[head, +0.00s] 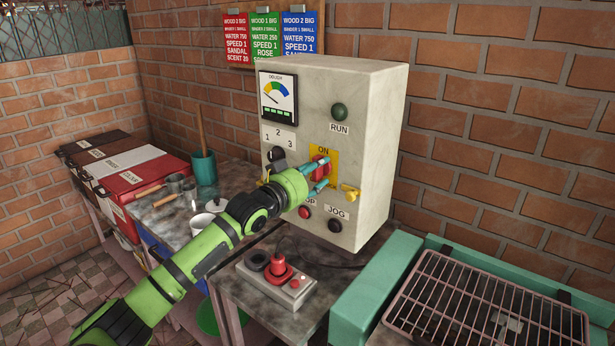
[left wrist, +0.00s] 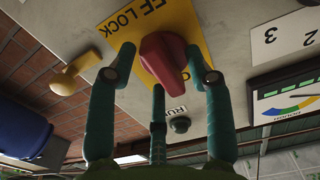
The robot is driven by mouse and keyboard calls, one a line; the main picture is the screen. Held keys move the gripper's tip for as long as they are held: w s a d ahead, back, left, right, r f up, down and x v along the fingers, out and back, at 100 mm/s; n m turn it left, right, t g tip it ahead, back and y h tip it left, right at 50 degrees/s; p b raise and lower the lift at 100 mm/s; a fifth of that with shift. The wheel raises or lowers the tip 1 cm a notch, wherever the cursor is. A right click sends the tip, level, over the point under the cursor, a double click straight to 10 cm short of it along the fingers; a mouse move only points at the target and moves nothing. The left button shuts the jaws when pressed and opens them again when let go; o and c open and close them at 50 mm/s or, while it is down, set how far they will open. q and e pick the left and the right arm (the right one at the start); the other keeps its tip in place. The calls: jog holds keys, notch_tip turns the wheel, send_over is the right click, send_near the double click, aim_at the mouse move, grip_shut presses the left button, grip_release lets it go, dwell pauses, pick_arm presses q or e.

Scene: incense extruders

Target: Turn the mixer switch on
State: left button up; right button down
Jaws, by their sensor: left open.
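The mixer switch is a red knob (head: 320,167) on a yellow plate (head: 331,157) on the front of a grey control box (head: 372,110). "ON" is printed above the knob. The left wrist view shows the red knob (left wrist: 163,58) upside down, with part of "LOCK" on the plate. My left gripper (head: 324,173) is open at the plate, its teal fingers spread around the knob. In the left wrist view the fingers (left wrist: 166,72) flank the knob; I cannot tell whether they touch it. Which position the knob is set to is unclear. My right gripper is not in view.
A yellow knob (head: 350,192) sits right of the plate, with red and "JOG" black buttons (head: 335,226) below. A black selector (head: 277,154) is left, a "RUN" lamp (head: 339,112) above.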

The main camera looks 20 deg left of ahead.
pick_arm(q)
jog(key=v, duration=1.2)
